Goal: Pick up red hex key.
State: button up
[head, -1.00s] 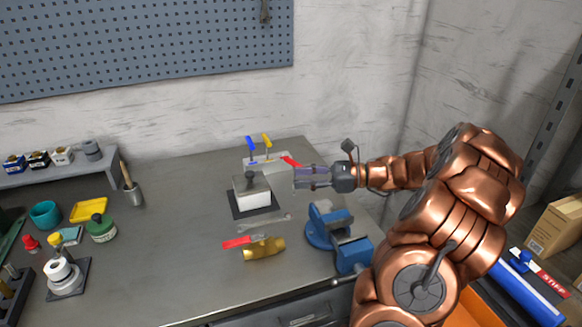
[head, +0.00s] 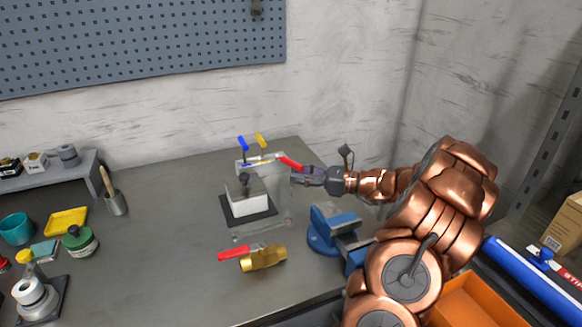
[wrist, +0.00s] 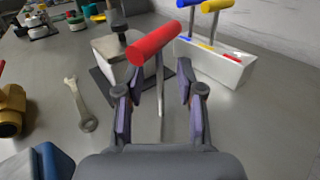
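The red hex key shows in the wrist view with its thick red handle (wrist: 154,43) across the top and its thin grey shaft running down between my fingers. In the head view its red handle (head: 291,163) is tilted just beyond my fingertips. My gripper (head: 297,177) points left over the bench. In the wrist view the gripper (wrist: 160,88) has its fingers apart, one on each side of the shaft, with visible gaps. I cannot tell what supports the key. The white holder (wrist: 215,66) stands behind, with blue and yellow keys upright in it.
A white block (head: 248,203) on a dark plate stands left of my gripper. A blue vise (head: 332,232) is below it. A wrench (wrist: 80,105) and a brass valve with a red lever (head: 263,259) lie in front. The wall is behind.

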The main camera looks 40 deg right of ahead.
jog(key=shift+x, duration=1.3)
jog(key=shift+c, duration=0.2)
grip_shut()
